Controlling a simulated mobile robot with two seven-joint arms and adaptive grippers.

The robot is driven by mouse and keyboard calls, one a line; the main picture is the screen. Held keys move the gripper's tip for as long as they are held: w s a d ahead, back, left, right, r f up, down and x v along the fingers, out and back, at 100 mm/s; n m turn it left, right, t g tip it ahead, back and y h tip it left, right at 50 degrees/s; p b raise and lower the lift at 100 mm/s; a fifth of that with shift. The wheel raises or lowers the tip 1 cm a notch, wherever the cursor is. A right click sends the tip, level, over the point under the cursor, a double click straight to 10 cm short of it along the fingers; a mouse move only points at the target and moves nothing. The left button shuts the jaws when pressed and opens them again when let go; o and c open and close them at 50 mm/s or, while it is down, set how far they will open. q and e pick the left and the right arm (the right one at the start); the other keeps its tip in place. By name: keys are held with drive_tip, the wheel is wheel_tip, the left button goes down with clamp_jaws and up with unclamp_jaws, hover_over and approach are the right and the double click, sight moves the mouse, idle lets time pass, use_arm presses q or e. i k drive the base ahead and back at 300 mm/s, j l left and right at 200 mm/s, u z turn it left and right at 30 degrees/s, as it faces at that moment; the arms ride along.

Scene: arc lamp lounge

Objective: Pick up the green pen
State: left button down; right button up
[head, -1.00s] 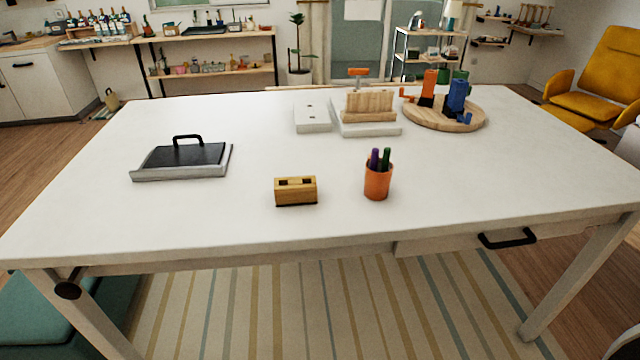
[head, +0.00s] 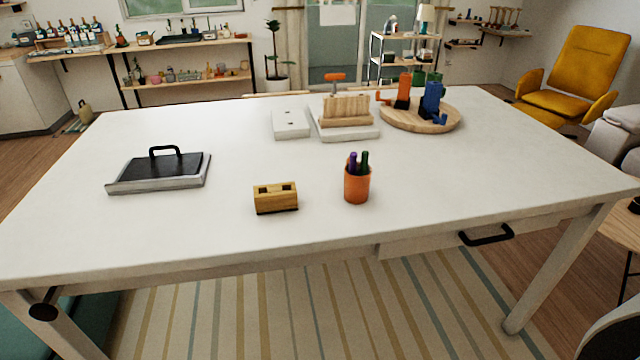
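The green pen (head: 364,161) stands upright in an orange cup (head: 357,187) near the front middle of the white table. A purple pen (head: 352,163) stands beside it on the left in the same cup. Only the upper ends of both pens show; the cup hides the rest. Neither of my grippers is in the head view.
The white table (head: 220,230) has a wooden block with slots (head: 275,198) left of the cup and a black-handled tray (head: 160,171) farther left. A round wooden board (head: 400,121) with orange and blue items is at the back right. A drawer handle (head: 487,236) juts from the front.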

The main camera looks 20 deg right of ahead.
sight(365, 155)
drive_tip(key=k+l, duration=0.1)
drive_tip(key=l, duration=0.35)
drive_tip(key=k+l, duration=0.15)
drive_tip(key=l, duration=0.35)
drive_tip(key=k+l, duration=0.1)
drive_tip(key=l, duration=0.35)
drive_tip(key=k+l, duration=0.1)
drive_tip(key=l, duration=0.4)
